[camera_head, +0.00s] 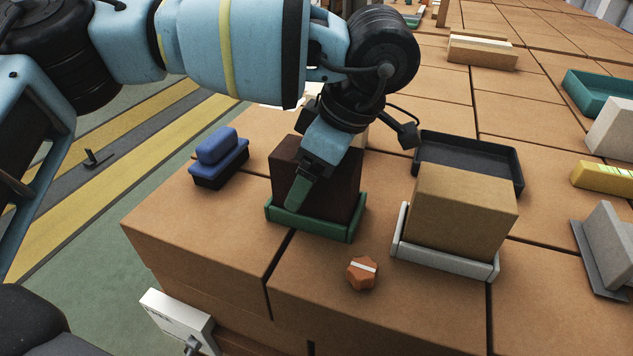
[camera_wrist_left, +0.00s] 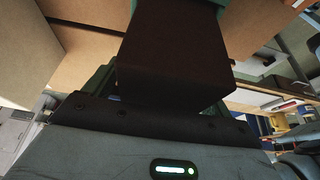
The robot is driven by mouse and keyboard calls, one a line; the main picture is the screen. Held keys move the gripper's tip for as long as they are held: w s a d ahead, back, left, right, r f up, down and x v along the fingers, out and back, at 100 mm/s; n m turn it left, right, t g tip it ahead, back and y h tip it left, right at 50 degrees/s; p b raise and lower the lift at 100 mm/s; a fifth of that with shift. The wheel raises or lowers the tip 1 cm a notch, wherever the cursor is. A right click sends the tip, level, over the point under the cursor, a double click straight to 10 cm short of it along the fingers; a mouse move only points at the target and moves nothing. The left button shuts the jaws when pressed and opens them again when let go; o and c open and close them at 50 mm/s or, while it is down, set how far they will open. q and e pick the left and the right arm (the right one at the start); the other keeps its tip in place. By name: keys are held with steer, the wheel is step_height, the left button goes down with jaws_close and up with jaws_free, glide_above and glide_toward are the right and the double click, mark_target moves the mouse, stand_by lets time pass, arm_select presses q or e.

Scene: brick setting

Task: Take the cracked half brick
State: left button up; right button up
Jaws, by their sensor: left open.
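A dark brown block (camera_head: 338,195) stands upright in a shallow green tray (camera_head: 318,228); I cannot make out a crack on it. My left gripper (camera_head: 305,180) is over this block, with one green-tipped finger in front of its near face; the other finger is hidden. The gripper is open, and I cannot tell if it touches the block. In the left wrist view the dark block (camera_wrist_left: 175,60) fills the middle, close to the gripper. A small orange-brown lump with a white stripe (camera_head: 362,273) lies on the bricks in front. I cannot tell which piece is the cracked half brick.
A tan block (camera_head: 460,215) stands in a white tray (camera_head: 440,262) to the right, before an empty black tray (camera_head: 480,150). A blue-handled brush (camera_head: 219,157) lies left. A teal tray (camera_head: 595,95) and yellow level (camera_head: 600,178) are far right. The front left surface is clear.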

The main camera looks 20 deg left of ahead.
steer(key=shift+w, duration=0.1)
arm_select(q)
steer(key=c, duration=1.5)
arm_select(e)
steer(key=shift+w+r, duration=0.15)
steer(key=shift+w, duration=0.15)
arm_select(q)
steer(key=shift+r, duration=0.3)
step_height(320, 180, up, 4)
steer(key=shift+f+b, duration=0.25)
steer(key=shift+b, duration=0.05)
steer(key=shift+s+d+r+b, duration=0.2)
steer(key=shift+s+d, duration=0.75)
steer(key=shift+s, duration=1.55)
steer(key=shift+s+d+r+b, duration=0.1)
steer(key=shift+s+d+r, duration=0.2)
steer(key=shift+s+d, duration=1.45)
steer(key=shift+s+d+r+b, duration=0.1)
steer(key=shift+s+d+r, duration=0.15)
steer(key=shift+s, duration=3)
arm_select(e)
steer(key=shift+s+f, duration=0.6)
steer(key=shift+f, duration=0.3)
